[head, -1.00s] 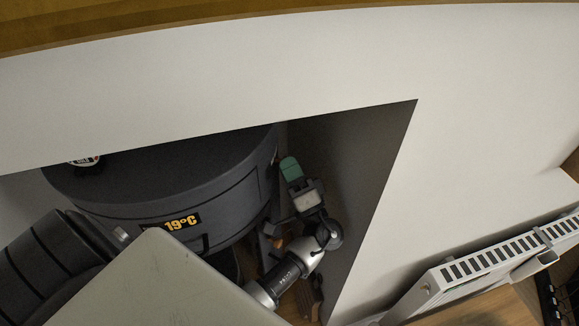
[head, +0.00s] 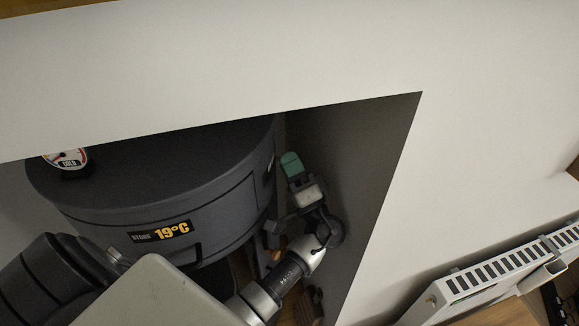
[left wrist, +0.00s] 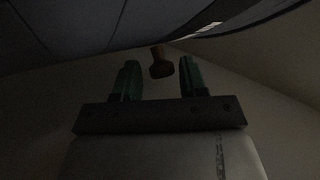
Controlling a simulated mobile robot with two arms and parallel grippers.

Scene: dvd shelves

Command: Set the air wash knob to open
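The dark round stove (head: 200,190) stands in the recess in the head view. My left gripper (head: 291,165), with green fingertips, is at the stove's right side, between it and the recess wall. In the left wrist view its fingers (left wrist: 160,80) are apart with a gap between them. A brown knob (left wrist: 161,67) shows in that gap, beyond the fingers, under the dark stove body (left wrist: 80,30); I see no contact. No label shows on it, so I cannot tell if it is the air wash knob or how it is set. My right gripper is not in view.
A gauge (head: 68,158) marked COLD sits on the stove top, and a 19°C label (head: 172,231) is on its side. The recess wall (head: 350,160) is close to my left gripper. A white radiator (head: 490,280) is at the lower right.

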